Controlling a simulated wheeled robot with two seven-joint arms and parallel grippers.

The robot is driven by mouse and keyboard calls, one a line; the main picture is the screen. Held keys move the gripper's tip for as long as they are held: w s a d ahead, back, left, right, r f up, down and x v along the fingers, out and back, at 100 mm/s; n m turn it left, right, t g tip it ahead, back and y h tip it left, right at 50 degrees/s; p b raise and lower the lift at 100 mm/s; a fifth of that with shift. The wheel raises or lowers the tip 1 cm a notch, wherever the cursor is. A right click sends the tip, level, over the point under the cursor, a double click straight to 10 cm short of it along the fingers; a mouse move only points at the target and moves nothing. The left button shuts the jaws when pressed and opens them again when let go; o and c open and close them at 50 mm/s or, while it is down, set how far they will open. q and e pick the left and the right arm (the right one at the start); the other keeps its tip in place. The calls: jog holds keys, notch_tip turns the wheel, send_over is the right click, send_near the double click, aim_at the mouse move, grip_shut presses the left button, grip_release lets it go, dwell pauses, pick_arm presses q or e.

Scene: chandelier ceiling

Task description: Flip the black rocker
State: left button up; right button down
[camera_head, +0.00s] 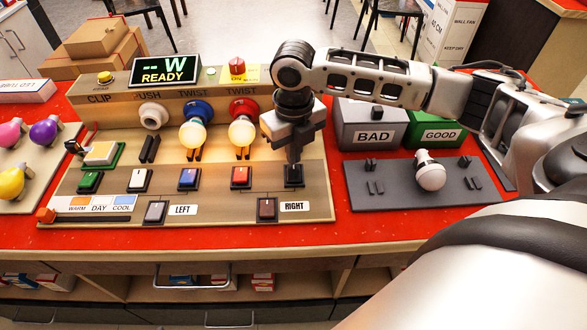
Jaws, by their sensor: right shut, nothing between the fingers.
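The black rocker (293,181) is the rightmost switch in the upper row on the wooden test panel (215,207). My right gripper (293,160) points straight down with its fingers together and nothing between them. Its fingertips are at the far part of the black rocker and hide some of it. They look to be touching it or just above it; I cannot tell which. The tilt of the rocker is hard to make out. My left gripper is not in view.
Red (241,177), blue (189,179), white (139,180) and green (89,182) rockers stand to the left. Lit bulbs (193,134) sit behind. The display (165,71) reads READY. A grey tray (400,196) with a bulb (430,174) and the BAD bin (372,122) lie right.

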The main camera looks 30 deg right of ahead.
aim_at(294, 167)
jog(key=shift+f+b, duration=0.3)
jog(key=shift+f, duration=0.65)
dwell(0.8)
notch_tip(294, 167, up, 3)
jog(key=p, duration=0.3)
jog(key=shift+f, duration=0.15)
jog(key=shift+r+p, duration=0.9)
jog(key=shift+r, duration=1.25)
